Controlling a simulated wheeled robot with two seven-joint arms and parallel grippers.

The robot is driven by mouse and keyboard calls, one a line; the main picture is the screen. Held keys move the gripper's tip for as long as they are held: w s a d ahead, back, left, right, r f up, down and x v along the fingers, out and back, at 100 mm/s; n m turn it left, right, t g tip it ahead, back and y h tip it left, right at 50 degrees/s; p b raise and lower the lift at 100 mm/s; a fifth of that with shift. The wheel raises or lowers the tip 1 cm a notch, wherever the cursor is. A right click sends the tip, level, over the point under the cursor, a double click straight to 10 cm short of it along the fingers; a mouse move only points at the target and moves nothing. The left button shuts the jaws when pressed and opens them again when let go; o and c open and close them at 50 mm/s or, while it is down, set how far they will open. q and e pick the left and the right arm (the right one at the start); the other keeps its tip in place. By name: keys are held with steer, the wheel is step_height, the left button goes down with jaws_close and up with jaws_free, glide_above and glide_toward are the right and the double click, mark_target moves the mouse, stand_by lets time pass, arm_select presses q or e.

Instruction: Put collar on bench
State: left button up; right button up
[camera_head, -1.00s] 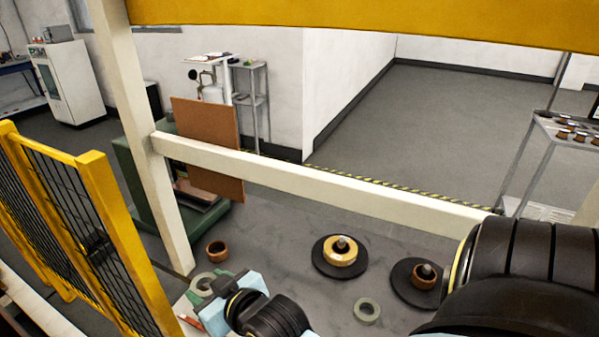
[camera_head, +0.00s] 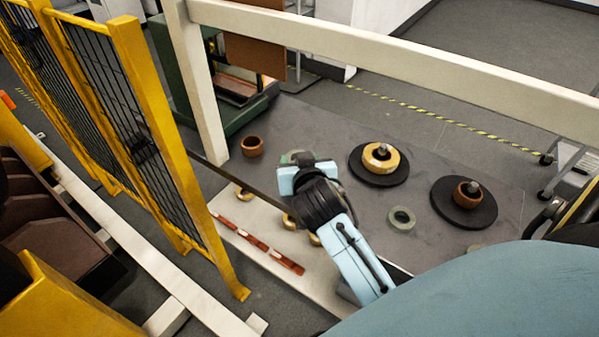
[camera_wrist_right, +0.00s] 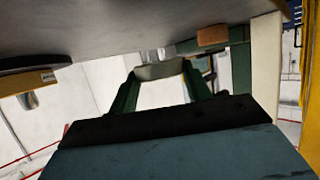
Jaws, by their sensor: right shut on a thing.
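A pale green ring, seemingly the collar (camera_head: 294,156), shows partly behind my right gripper (camera_head: 303,163) in the head view, over the left part of the grey bench top (camera_head: 337,130). In the right wrist view the right gripper (camera_wrist_right: 160,80) is shut, with the greyish collar (camera_wrist_right: 160,70) between its green fingers. That view looks upside down, with the bench top (camera_wrist_right: 130,20) along its upper edge. I cannot tell whether the collar touches the bench. My left gripper is not in view.
On the bench stand a copper ring (camera_head: 252,146), a yellow ring (camera_head: 381,157) on a black disc, a brown ring (camera_head: 466,193) on another disc, and a loose pale green ring (camera_head: 402,217). A white beam (camera_head: 400,60) crosses behind. A yellow fence (camera_head: 165,140) stands left.

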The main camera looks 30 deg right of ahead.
step_height(320, 180, down, 4)
steer(key=shift+r+b, duration=0.2)
steer(key=shift+b, duration=0.3)
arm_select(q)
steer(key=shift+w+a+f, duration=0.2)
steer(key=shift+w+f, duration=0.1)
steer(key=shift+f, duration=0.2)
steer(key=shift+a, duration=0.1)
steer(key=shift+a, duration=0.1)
arm_select(e)
steer(key=o, duration=1.1)
steer(key=shift+f, duration=0.1)
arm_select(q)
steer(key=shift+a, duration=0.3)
